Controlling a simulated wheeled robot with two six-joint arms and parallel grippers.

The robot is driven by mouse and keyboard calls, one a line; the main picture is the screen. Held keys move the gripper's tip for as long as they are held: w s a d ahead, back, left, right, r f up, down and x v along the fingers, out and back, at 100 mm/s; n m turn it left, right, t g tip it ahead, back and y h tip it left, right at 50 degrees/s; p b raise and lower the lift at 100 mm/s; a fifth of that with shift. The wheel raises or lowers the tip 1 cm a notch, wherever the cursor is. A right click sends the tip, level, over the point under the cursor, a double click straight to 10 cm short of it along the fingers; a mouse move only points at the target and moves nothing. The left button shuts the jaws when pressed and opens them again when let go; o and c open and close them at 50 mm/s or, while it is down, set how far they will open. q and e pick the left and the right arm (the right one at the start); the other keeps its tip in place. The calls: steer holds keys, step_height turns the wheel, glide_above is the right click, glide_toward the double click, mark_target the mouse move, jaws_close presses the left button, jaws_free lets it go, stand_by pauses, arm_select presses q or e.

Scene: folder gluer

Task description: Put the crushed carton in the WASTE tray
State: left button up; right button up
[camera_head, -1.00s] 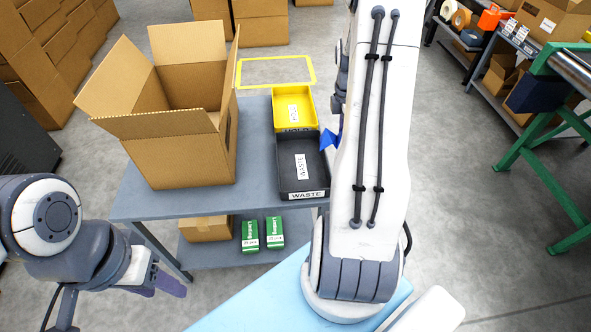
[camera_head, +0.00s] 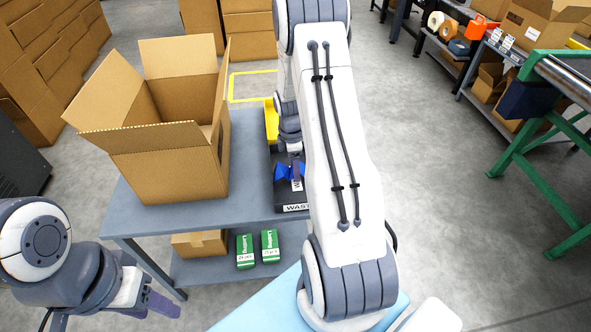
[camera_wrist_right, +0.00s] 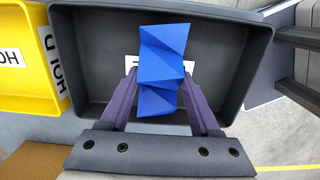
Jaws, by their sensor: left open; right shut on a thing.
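The crushed carton is a crumpled blue piece (camera_wrist_right: 163,60), held between the fingers of my right gripper (camera_wrist_right: 163,92). In the right wrist view it is over the dark WASTE tray (camera_wrist_right: 218,62), covering part of the tray's white label; I cannot tell whether it touches the floor of the tray. In the head view the blue carton (camera_head: 283,173) shows at the WASTE tray (camera_head: 279,200), partly hidden by my right arm. My left gripper (camera_head: 163,303) is open and empty at the lower left, away from the table.
A yellow tray (camera_wrist_right: 27,62) stands beside the WASTE tray; in the head view (camera_head: 270,122) my right arm mostly hides it. A large open cardboard box (camera_head: 170,165) stands on the grey table (camera_head: 250,150), left of the trays. Green cartons (camera_head: 246,251) are on the lower shelf.

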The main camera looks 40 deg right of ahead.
steer(key=shift+f, duration=0.65)
steer(key=shift+f, duration=0.15)
steer(key=o, duration=1.3)
steer(key=r, duration=0.4)
steer(key=r+p, duration=0.1)
steer(key=r, duration=0.7)
steer(key=shift+w+a+r, duration=0.2)
steer(key=shift+w+a, duration=0.05)
steer(key=shift+a, duration=0.15)
